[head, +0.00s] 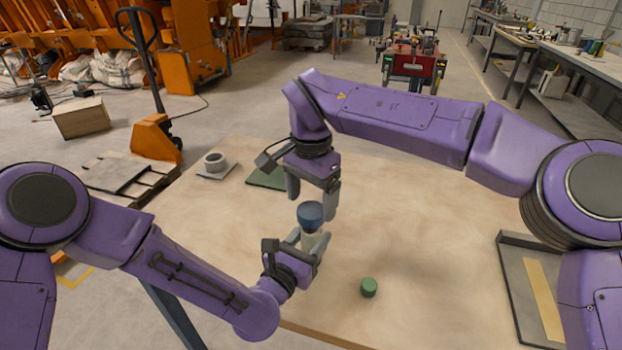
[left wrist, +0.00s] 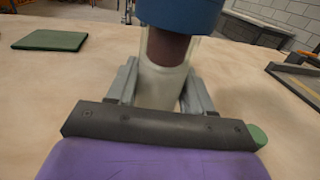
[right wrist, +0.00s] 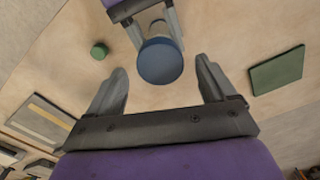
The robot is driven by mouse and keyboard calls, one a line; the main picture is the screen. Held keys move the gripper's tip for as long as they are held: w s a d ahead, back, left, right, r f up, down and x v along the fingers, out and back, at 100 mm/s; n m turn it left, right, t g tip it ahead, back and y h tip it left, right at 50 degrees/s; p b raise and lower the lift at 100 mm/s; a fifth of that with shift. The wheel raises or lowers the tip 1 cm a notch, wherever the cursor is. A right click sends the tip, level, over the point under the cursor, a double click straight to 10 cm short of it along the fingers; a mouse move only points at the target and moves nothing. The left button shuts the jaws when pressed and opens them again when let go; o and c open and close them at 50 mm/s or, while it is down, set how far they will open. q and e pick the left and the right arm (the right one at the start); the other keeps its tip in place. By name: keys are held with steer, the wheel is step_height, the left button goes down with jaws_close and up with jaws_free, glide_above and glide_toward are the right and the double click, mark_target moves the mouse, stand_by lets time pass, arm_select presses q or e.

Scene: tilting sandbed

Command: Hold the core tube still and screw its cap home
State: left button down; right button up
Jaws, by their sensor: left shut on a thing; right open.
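My left gripper (head: 309,243) is shut around the tube below the cap, one finger on each side in the left wrist view. My right gripper (head: 312,205) is open, pointing down above the cap. In the right wrist view the cap (right wrist: 160,61) lies ahead of and between the open fingers, apart from both.
A small green cylinder (head: 369,287) is on the table to the right of the tube. A green mat (head: 267,178) and a grey ring on a plate (head: 215,163) are at the back left. A grey tray (head: 517,275) is at the right edge. The table's middle right is clear.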

steer(key=shift+f, duration=1.3)
